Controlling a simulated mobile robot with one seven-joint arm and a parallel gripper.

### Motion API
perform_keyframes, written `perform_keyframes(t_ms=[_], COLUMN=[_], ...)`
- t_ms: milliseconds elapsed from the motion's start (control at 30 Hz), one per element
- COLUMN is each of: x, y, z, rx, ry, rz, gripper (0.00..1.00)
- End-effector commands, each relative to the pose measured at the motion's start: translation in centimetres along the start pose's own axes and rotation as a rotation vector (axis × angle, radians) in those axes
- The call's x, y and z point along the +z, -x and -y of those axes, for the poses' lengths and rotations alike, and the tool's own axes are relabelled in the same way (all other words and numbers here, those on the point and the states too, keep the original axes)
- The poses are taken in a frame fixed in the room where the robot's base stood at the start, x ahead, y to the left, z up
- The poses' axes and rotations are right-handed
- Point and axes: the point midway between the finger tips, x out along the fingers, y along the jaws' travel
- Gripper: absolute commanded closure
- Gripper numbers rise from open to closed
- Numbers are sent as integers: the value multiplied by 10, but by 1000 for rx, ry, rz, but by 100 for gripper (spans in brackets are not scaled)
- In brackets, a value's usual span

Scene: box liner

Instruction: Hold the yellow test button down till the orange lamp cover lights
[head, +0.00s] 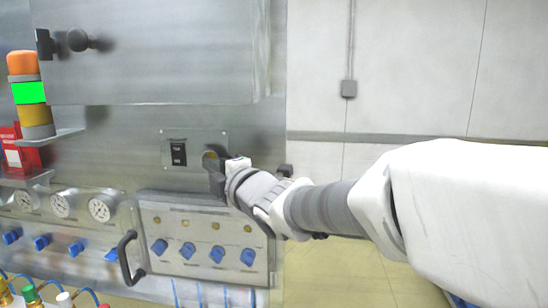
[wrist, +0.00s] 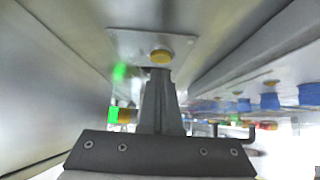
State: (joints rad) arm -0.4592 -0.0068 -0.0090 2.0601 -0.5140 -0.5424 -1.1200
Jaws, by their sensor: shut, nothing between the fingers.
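The yellow test button (head: 210,158) sits on a small metal plate in the machine's front, right of a black switch. It also shows in the wrist view (wrist: 160,57), just beyond my fingertips. My gripper (head: 216,178) is shut and empty, with its tips at the button's lower edge; I cannot tell whether they touch it. In the wrist view my closed fingers (wrist: 158,76) point at the button's plate. The orange lamp cover (head: 22,63) tops the stack light at far left and looks dull, not glowing. The green section (head: 28,92) below it is bright.
Below the button a panel (head: 205,215) with several blue knobs and small yellow lights juts out, with a black handle (head: 130,258) at its left. Round gauges (head: 62,204) and a red box (head: 22,150) are at left. A cabinet door (head: 160,60) is above.

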Motion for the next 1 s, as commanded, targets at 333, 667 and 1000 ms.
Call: perform_keyframes(t_ms=[333,667,1000], x=[7,14,22], y=[-7,-13,-19], z=[0,3,-1], rx=[0,0,3], ry=[1,1,-1], rz=[0,2,5], gripper=[100,100,100])
